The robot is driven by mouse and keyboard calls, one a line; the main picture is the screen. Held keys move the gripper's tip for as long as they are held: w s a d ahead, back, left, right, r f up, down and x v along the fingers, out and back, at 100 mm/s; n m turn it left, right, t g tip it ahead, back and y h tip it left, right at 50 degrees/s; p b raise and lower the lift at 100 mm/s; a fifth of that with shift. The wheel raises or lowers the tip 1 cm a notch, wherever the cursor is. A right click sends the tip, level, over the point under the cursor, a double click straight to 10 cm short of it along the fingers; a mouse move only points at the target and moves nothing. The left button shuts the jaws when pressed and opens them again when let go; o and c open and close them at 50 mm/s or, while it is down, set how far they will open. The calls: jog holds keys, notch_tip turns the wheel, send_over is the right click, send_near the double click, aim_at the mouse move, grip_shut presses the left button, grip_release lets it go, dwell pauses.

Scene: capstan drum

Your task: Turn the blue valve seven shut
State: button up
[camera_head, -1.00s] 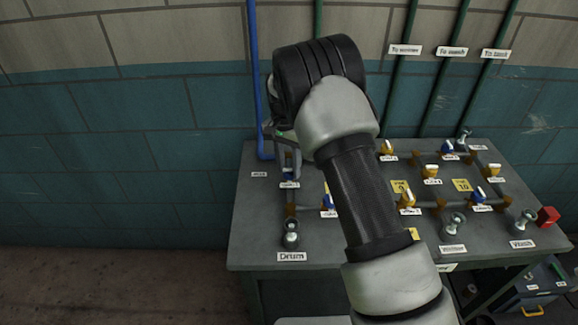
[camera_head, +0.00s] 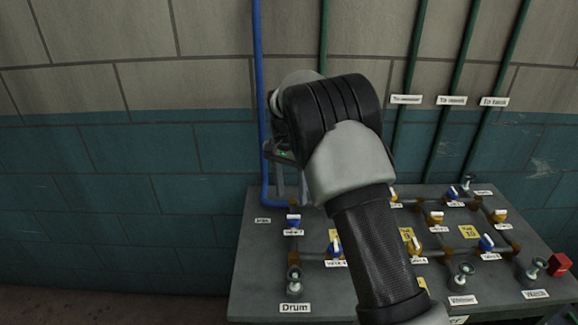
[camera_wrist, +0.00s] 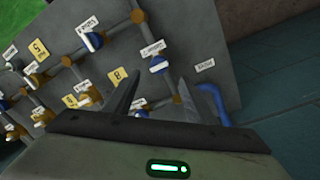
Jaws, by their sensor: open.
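A blue valve (camera_head: 293,219) with a pale handle sits on the left of the bench top, near the blue pipe. It also shows in the wrist view (camera_wrist: 158,64), just beyond the fingertips. A second blue valve (camera_head: 335,248) sits in front and to its right, and also shows in the wrist view (camera_wrist: 93,40). The valve labels are too small to read surely, so I cannot tell which is seven. My gripper (camera_wrist: 160,80) is open and empty, with its two fingers apart. In the head view my arm hides most of it and part of the bench.
The grey bench (camera_head: 250,260) carries brown-jointed pipes, several yellow valves and a red block (camera_head: 559,264). A blue pipe (camera_head: 258,90) runs up the wall at the back left. Green pipes (camera_head: 460,75) rise at the back. The space left of the bench is clear.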

notch_tip(320, 180, up, 9)
jog(key=shift+w+a, duration=0.2)
jog(key=shift+a, duration=0.15)
jog(key=s+d+r+n+t+y+p, duration=0.1)
jog(key=s+d+r, duration=0.4)
jog(key=s+r, duration=0.25)
jog(key=s+d+r+n+t+p, duration=0.2)
jog(key=s+d+r, duration=0.2)
jog(key=s+r, duration=0.3)
jog(key=s+d+n+t+p, duration=0.1)
jog(key=s+d+n, duration=0.1)
jog(key=s, duration=0.8)
jog(key=s+d+n+t, duration=0.1)
jog(key=s+d+t, duration=0.1)
jog(key=s, duration=0.8)
jog(key=shift+d+f+n+p, duration=0.15)
jog(key=shift+d+n+p, duration=0.25)
jog(key=shift+d, duration=0.05)
